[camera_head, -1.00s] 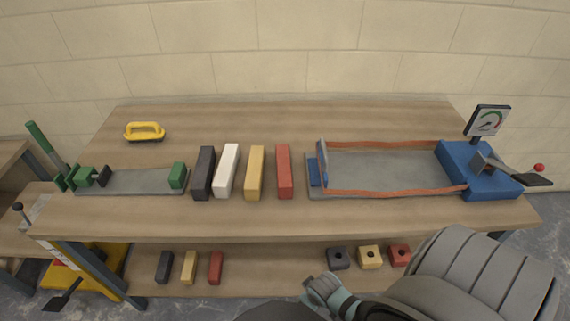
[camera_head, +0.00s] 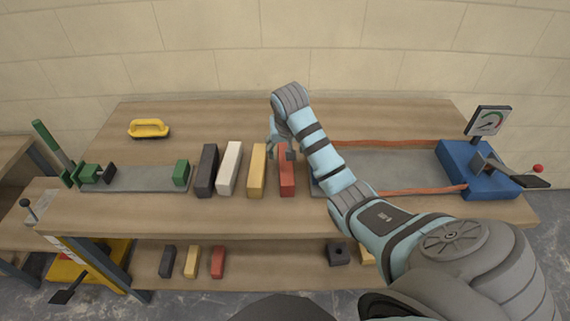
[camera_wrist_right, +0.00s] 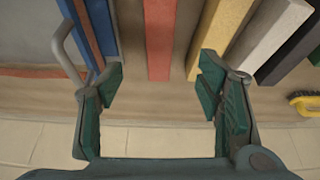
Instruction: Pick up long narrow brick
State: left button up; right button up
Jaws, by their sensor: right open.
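Several long narrow bricks stand in a row on the tabletop in the head view: a dark one (camera_head: 207,172), a white one (camera_head: 229,170), a yellow one (camera_head: 257,172) and a red one (camera_head: 287,183). My right gripper (camera_head: 280,148) is above the far end of the red brick, partly hidden by its own wrist. In the right wrist view the open, empty gripper (camera_wrist_right: 158,85) has the red brick (camera_wrist_right: 160,40) showing between its fingers, with the yellow brick (camera_wrist_right: 214,35) close to one finger. My left gripper is not in view.
A grey plate with a blue stop (camera_head: 314,182), orange bands and a blue gauge unit (camera_head: 478,170) lies right of the red brick. A green clamp (camera_head: 181,173) is at left. Smaller bricks (camera_head: 192,262) are on the lower shelf.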

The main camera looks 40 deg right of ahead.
aim_at(285, 162)
jog(key=b+x, duration=0.1)
jog(key=x, duration=0.3)
jog(key=b+x, duration=0.2)
jog(key=x, duration=0.3)
jog(key=b+x, duration=0.1)
jog(key=x, duration=0.4)
jog(key=shift+w+d+r, duration=0.15)
jog(key=shift+w, duration=0.1)
jog(key=shift+r, duration=0.15)
grip_shut()
